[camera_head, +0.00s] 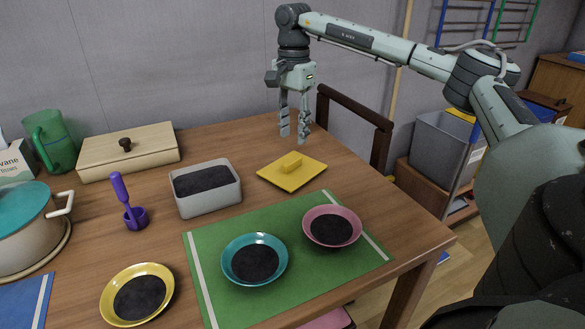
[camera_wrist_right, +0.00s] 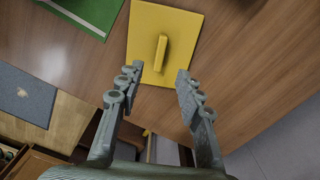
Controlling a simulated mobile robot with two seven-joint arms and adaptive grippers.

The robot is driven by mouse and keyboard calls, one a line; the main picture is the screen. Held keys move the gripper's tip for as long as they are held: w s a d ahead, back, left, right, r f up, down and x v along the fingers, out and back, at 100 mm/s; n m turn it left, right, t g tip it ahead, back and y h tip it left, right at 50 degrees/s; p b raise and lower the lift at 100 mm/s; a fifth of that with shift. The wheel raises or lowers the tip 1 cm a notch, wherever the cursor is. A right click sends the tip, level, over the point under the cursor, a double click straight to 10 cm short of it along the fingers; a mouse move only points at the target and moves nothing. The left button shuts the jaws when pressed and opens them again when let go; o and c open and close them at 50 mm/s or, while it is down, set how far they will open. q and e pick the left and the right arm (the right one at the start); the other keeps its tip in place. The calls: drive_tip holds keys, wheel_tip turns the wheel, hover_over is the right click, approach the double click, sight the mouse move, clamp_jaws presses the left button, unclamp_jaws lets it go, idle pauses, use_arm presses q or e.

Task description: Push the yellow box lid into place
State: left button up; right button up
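The yellow box lid (camera_head: 292,171) lies flat on the wooden table, with a raised bar handle on top. It also shows in the right wrist view (camera_wrist_right: 178,30), ahead of the fingers. A grey rectangular box (camera_head: 207,199), open at the top with dark contents, stands left of the lid, apart from it. My right gripper (camera_head: 293,136) points down above the table, behind the lid in the head view. Its fingers (camera_wrist_right: 155,85) are spread with nothing between them. My left gripper is in neither view.
A green mat (camera_head: 213,262) holds a teal bowl (camera_head: 238,276) and a pink bowl (camera_head: 345,213) in front. A yellow bowl (camera_head: 161,314), purple utensil (camera_head: 119,188), wooden box (camera_head: 100,159), pot (camera_head: 25,240) and green pitcher (camera_head: 52,140) stand left. A chair (camera_head: 352,108) is behind the table's right edge.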

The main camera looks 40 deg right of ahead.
sight(293, 160)
drive_tip(key=shift+d+f, duration=0.15)
drive_tip(key=shift+f, duration=0.2)
drive_tip(key=f, duration=0.7)
drive_tip(key=shift+a+f, duration=0.1)
drive_tip(key=shift+a, duration=0.2)
clamp_jaws()
